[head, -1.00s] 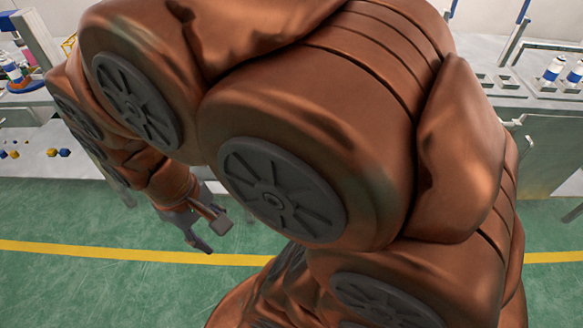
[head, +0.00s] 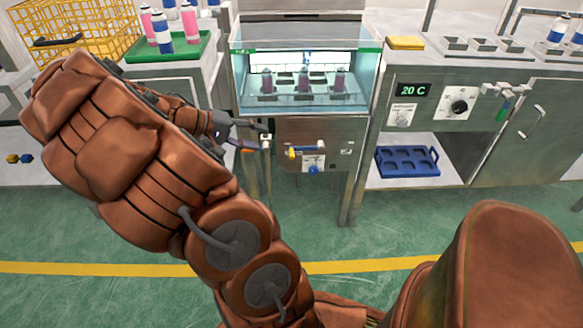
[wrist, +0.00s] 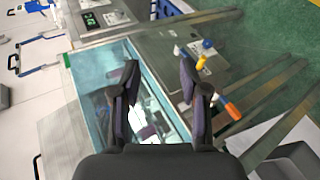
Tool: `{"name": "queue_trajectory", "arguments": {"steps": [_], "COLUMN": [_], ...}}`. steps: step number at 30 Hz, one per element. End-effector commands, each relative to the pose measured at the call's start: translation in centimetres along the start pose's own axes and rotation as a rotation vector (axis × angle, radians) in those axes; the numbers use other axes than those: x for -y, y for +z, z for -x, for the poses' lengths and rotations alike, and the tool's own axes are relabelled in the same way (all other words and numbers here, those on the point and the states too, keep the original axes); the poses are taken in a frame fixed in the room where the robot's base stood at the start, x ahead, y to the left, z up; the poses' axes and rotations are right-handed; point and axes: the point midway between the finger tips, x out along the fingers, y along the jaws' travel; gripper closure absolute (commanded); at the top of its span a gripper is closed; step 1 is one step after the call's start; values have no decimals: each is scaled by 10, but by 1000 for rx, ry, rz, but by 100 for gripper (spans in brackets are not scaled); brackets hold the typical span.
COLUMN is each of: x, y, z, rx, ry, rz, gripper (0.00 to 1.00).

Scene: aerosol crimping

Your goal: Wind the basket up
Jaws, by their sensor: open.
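The glass-fronted water tank (head: 305,95) stands at the back centre in the head view. Inside it, three pink cans (head: 303,78) stand in a low rack that looks like the basket. My gripper (head: 262,132) is open and empty at the tank's lower left front corner. In the wrist view my gripper (wrist: 160,75) has its two fingers spread, with the tank (wrist: 150,75) behind them. An orange handle with a blue part (wrist: 232,110) shows just right of the right finger, outside the jaws. Its mounting is hidden.
Below the tank are a yellow lever (head: 293,152) and a blue knob (head: 313,170). A yellow wire crate (head: 88,35) and a green tray (head: 180,50) stand left. A steel cabinet (head: 440,120) with a blue rack (head: 407,160) stands right. The green floor in front is clear.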

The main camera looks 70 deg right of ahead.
Motion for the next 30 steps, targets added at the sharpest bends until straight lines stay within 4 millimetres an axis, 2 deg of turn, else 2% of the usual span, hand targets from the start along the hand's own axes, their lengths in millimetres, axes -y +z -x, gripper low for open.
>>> {"name": "queue_trajectory", "arguments": {"steps": [1,9,12,16,22,26,30], "x": [19,76,98,121,136,134,128], "y": [-12,-73,-91,-108,-119,-121,-121], "z": [-22,-100,-125,-149,-165,-175,-193], "rx": [2,-34,-52,-76,-96,-95,-93], "ry": [36,195,233,265,282,284,285], "rz": [-8,-48,-51,-53,-57,-57,-58], "gripper": [56,56,56,56,56,56,56]}}
